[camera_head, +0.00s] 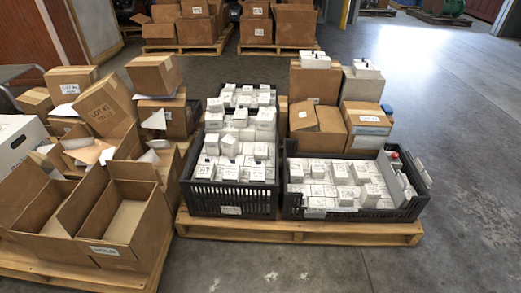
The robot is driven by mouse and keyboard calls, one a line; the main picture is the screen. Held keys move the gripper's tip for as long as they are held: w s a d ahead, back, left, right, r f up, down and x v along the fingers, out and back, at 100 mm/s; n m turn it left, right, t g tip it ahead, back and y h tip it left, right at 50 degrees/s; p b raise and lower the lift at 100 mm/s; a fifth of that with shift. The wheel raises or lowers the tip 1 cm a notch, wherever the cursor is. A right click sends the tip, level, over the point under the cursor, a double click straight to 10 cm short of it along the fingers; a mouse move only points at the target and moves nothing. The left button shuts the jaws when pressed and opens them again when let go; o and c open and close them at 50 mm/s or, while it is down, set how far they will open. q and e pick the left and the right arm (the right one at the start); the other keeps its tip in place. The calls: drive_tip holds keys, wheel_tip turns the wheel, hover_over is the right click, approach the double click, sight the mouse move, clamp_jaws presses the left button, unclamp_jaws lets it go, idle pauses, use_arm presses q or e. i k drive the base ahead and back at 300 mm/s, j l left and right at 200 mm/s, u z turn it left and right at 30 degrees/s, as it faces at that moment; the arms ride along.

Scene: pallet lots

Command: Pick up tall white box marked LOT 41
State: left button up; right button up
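Many small white boxes with dark handwritten marks stand in two black crates on a wooden pallet. The left crate (205,197) holds several that rise above the others, such as a white box (229,146) near its middle and another white box (260,152) to its right. The right crate (345,214) holds rows of white boxes, with a raised white box (371,194) near the front right. The marks are too small to read, so I cannot tell which box is LOT 41. Neither of my grippers is visible.
The pallet (300,232) also bears brown cartons (368,128) behind the right crate. Open brown cartons (125,220) crowd a second pallet at left, close to the left crate. A white carton (18,140) stands at the left edge. Floor (465,190) is clear at right and in front.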

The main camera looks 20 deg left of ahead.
sight(213, 143)
drive_tip(key=i+j, duration=0.15)
drive_tip(key=i+j+u, duration=0.2)
drive_tip(key=i+u, duration=0.8)
drive_tip(key=k, duration=0.1)
